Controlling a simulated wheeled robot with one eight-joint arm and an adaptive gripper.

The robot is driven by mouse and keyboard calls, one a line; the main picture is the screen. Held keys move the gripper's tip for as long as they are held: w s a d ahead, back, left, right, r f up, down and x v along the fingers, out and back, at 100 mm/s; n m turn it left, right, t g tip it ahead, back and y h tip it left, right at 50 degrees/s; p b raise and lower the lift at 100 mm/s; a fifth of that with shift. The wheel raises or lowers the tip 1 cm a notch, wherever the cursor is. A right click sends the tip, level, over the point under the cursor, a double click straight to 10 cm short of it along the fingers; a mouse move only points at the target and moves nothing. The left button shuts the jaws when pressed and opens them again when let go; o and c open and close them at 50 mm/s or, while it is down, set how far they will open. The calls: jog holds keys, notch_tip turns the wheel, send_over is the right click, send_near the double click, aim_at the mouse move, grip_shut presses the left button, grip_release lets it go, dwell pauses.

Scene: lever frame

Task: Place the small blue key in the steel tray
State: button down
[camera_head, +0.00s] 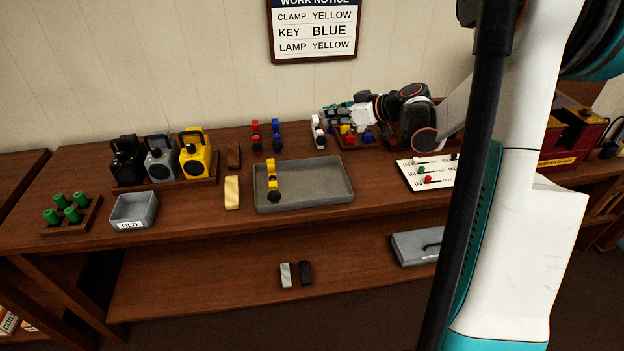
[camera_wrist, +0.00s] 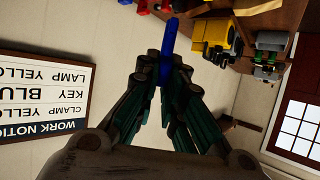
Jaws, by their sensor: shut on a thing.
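My gripper (camera_head: 330,114) is above the back of the bench, to the right of and behind the steel tray (camera_head: 325,186). In the wrist view my gripper (camera_wrist: 168,70) is shut on a blue key (camera_wrist: 169,38), which sticks out past the fingertips. The key's held end is hidden between the fingers, and I cannot make out the key in the head view. The tray holds a yellow and black clamp (camera_head: 272,178) at its left end; the rest of it is bare.
The work notice (camera_head: 313,30) reads clamp yellow, key blue, lamp yellow. Black, grey and yellow lamps (camera_head: 194,158) stand left. A grey box marked OLD (camera_head: 133,212) and a pale block (camera_head: 232,192) are left of the tray. Red and blue clamps (camera_head: 277,136) stand behind it.

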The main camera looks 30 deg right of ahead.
notch_tip(320, 180, down, 19)
jog(key=b, duration=0.6)
jog(key=shift+w, duration=0.1)
jog(key=shift+f, duration=0.2)
jog(key=c, duration=1.7)
grip_release()
jog(key=shift+r, duration=0.2)
jog(key=p+v, duration=0.3)
jog(key=v, duration=0.9)
